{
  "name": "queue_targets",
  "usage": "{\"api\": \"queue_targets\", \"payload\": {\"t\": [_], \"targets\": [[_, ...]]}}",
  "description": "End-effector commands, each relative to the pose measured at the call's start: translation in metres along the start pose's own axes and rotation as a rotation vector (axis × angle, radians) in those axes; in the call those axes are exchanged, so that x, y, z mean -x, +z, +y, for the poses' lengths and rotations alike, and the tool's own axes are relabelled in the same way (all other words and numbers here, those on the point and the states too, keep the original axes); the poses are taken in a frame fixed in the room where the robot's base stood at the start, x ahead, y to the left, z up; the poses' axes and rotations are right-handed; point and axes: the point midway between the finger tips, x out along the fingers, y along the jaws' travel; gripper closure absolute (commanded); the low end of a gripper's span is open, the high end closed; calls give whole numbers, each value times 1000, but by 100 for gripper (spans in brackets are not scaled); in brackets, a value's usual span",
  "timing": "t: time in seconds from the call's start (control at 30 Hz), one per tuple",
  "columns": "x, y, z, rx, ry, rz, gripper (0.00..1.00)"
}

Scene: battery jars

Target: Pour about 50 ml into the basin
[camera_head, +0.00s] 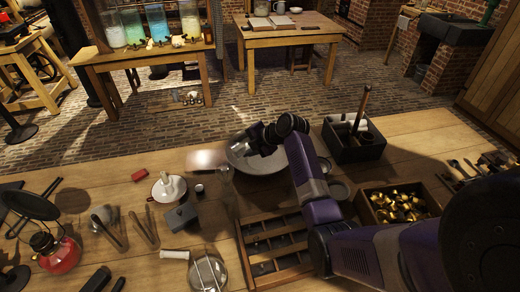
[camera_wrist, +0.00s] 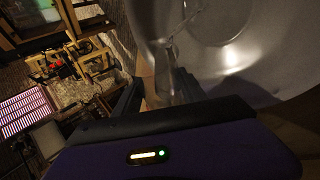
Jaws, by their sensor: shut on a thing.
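The basin (camera_head: 268,163) is a wide, pale grey metal bowl on the bench, partly hidden behind my arm. It fills the upper right of the wrist view (camera_wrist: 262,75). My gripper (camera_head: 238,150) is at the basin's left rim, above it. It is shut on a clear glass vessel (camera_wrist: 160,30), which shows between the fingers in front of the basin. I cannot tell the liquid level or whether liquid is flowing.
A white funnel in a dish (camera_head: 170,188), a small cup (camera_head: 199,190) and a grey box (camera_head: 181,217) stand left of the basin. A slotted wooden tray (camera_head: 272,250) lies in front. A black tool box (camera_head: 355,145) and a crate of brass parts (camera_head: 400,205) stand right.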

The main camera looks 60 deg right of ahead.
Motion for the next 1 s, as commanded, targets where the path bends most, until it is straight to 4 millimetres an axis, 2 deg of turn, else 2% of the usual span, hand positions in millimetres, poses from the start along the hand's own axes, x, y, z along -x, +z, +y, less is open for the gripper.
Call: {"api": "queue_targets", "payload": {"t": [0.13,0.27,0.67,1.0], "targets": [[7,-19,14,86,-35,-70,98],[5,-16,12,176,-70,-162,98],[9,-18,17,298,-120,-276,98],[3,-15,9,391,-159,-368,98]]}}
